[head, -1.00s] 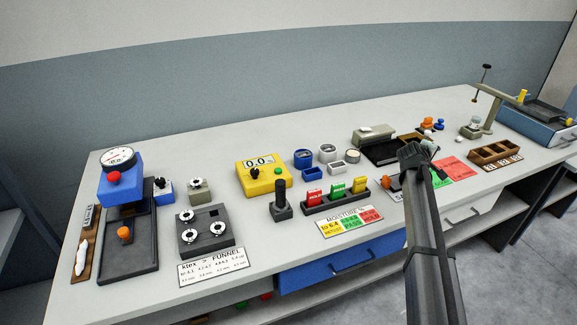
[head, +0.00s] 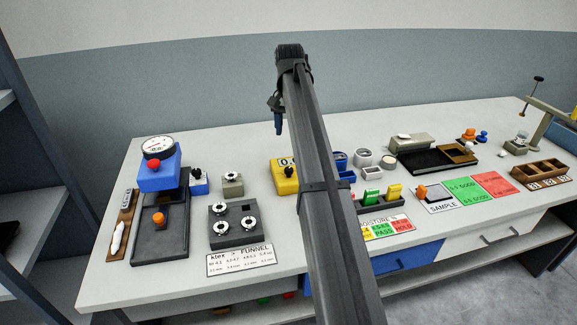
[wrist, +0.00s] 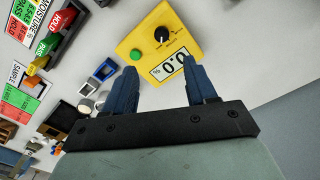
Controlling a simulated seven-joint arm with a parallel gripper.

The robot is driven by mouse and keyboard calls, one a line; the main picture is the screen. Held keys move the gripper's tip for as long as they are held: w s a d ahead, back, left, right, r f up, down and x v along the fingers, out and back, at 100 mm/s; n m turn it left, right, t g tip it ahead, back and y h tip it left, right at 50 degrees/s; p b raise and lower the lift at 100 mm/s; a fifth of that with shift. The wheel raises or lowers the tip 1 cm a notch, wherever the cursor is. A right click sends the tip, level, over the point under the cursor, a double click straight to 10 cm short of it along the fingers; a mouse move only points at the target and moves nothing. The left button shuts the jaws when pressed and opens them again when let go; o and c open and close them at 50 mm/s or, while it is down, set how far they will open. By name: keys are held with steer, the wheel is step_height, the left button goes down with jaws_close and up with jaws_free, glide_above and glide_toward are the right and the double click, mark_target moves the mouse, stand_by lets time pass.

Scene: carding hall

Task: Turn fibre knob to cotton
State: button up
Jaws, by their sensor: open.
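The yellow meter (wrist: 142,38) carries a black knob (wrist: 162,35) with small markings around it, too small to read. It also has a green button (wrist: 136,55) and a display (wrist: 169,66) reading 0.0. In the head view the yellow meter (head: 288,184) is partly hidden behind my arm, with its black knob (head: 285,173) showing. My gripper (wrist: 160,67) is open and empty, its two blue fingers pointing toward the meter but apart from the knob. In the head view one finger of my gripper (head: 278,123) shows above the meter.
Left of the meter stand a grey block with round dials (head: 236,226), a small grey box with a dial (head: 232,184) and a blue gauge press (head: 158,172). Several small cups and tags (head: 372,197) lie to its right.

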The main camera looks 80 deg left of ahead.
mark_target(288, 169)
steer(key=f, duration=1.3)
steer(key=shift+s+f, duration=0.2)
steer(key=shift+f, duration=0.1)
jaws_close()
